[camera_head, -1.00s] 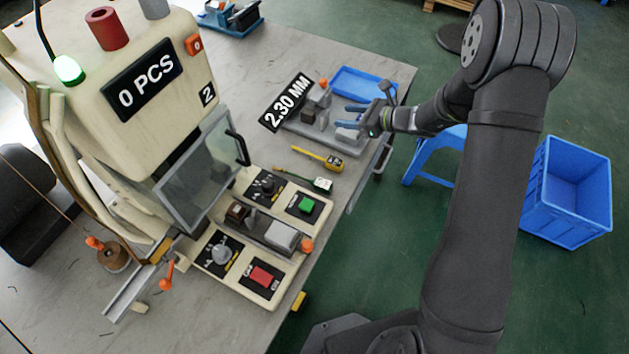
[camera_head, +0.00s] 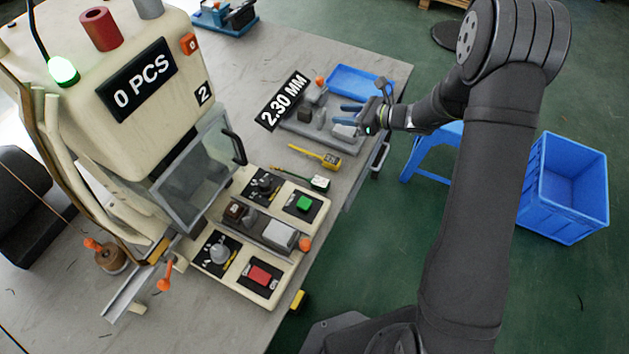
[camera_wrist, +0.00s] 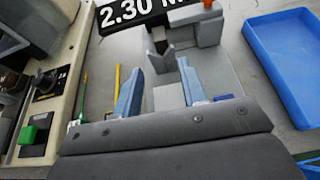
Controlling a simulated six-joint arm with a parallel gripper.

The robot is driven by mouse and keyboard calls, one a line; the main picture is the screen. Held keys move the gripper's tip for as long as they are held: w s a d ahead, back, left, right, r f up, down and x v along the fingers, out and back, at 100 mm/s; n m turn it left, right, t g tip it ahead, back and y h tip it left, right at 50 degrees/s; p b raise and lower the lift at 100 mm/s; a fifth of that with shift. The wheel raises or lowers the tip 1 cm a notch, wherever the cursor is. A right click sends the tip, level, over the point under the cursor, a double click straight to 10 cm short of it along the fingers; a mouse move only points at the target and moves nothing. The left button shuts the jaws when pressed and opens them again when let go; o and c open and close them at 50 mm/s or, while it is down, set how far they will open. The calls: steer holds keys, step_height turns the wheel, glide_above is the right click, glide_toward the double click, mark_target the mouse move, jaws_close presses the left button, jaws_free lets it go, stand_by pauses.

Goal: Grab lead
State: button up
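My gripper (camera_head: 343,114) is at the far right part of the table, over the grey fixture (camera_head: 302,130) beside the "2.30 MM" display. In the wrist view its two blue fingers (camera_wrist: 161,88) are spread wide apart. The grey base of the fixture (camera_wrist: 168,97) shows between them, and nothing is held. I cannot make out a lead for certain in either view. A thin green item with a pale end (camera_head: 318,182) lies on the table near the control panel, but I cannot tell what it is.
A blue tray (camera_head: 352,82) lies right of the fixture in the wrist view. A yellow tool (camera_head: 328,160) lies nearby. The machine (camera_head: 140,80) and its button panel (camera_head: 280,222) stand left. A blue crate (camera_head: 566,190) and blue stool (camera_head: 432,150) are on the floor.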

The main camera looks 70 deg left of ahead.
steer(key=shift+s, duration=0.1)
steer(key=s+d+r+n+t+h, duration=0.1)
steer(key=s+d+r+h, duration=0.1)
steer(key=s+d+h, duration=0.3)
steer(key=s+d+r+n+h, duration=0.1)
steer(key=s+d+r+h, duration=0.15)
steer(key=s, duration=0.45)
steer(key=d+r+m+t+h, duration=0.1)
steer(key=d+r+t+h, duration=0.1)
steer(key=d+r+t, duration=0.5)
steer(key=t, duration=0.1)
glide_above(318, 180)
steer(key=f, duration=1.3)
steer(key=shift+d, duration=0.25)
steer(key=shift+a+f, duration=0.2)
steer(key=shift+f, duration=2.5)
